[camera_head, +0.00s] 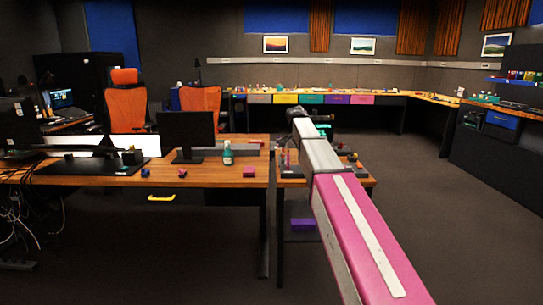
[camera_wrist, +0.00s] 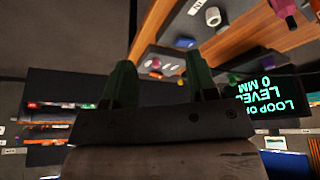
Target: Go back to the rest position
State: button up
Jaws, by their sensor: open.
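My gripper (camera_wrist: 160,82) shows in the wrist view as two dark green fingers standing apart, with nothing between them. In the head view my arm, pink and grey, reaches forward over the small wooden table (camera_head: 367,182) to the right of the desk. The gripper end there is small and partly hidden by the arm. In the wrist view a grey panel (camera_wrist: 172,66) with pale round parts lies behind the fingers, near a wooden edge. I cannot tell its parts clearly. A dark screen (camera_wrist: 272,101) with green upside-down text, including "LEVEL" and "0 MM", stands at the right.
A wooden desk (camera_head: 215,180) with a monitor (camera_head: 187,133), a green bottle (camera_head: 227,154) and small blocks stands at left. Two orange chairs (camera_head: 126,100) are behind it. A long counter (camera_head: 395,95) with coloured drawers lines the back. The floor (camera_head: 440,205) at right is clear.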

jog(key=s+d+f+n+g+y, duration=0.1)
jog(key=s+f+n, duration=0.2)
jog(key=s+f, duration=0.55)
jog(key=s+d+f+n+y, duration=0.15)
jog(key=s+f, duration=0.45)
jog(key=f, duration=0.6)
jog(key=s+f+n, duration=0.3)
jog(key=s+f, duration=0.4)
jog(key=s, duration=0.3)
jog(key=s+d+f+n+g+y, duration=0.1)
jog(key=s+f+n, duration=0.2)
jog(key=s+f, duration=0.4)
jog(key=s, duration=0.2)
jog(key=shift+s+f, duration=0.25)
jog(key=shift+s, duration=0.15)
